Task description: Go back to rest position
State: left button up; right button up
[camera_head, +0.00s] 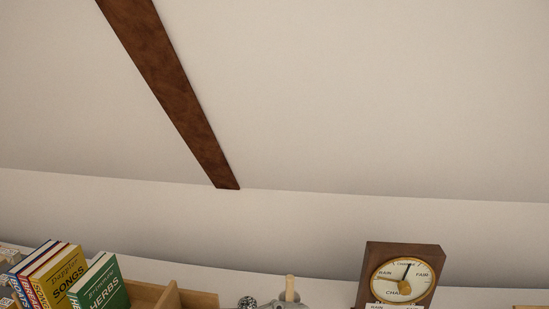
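Neither of my grippers shows in the head view, and no part of my arms can be made out with certainty. Most of the view is a pale sloped ceiling (370,90) and wall, with the tops of things along the bottom edge. The desk surface is out of the frame.
At the lower left several upright books lean together, among them a yellow one (66,274) and a green one (103,288), beside a wooden holder (203,299). A brown barometer (372,262) stands at the lower right. A dark wooden beam (175,85) crosses the ceiling.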

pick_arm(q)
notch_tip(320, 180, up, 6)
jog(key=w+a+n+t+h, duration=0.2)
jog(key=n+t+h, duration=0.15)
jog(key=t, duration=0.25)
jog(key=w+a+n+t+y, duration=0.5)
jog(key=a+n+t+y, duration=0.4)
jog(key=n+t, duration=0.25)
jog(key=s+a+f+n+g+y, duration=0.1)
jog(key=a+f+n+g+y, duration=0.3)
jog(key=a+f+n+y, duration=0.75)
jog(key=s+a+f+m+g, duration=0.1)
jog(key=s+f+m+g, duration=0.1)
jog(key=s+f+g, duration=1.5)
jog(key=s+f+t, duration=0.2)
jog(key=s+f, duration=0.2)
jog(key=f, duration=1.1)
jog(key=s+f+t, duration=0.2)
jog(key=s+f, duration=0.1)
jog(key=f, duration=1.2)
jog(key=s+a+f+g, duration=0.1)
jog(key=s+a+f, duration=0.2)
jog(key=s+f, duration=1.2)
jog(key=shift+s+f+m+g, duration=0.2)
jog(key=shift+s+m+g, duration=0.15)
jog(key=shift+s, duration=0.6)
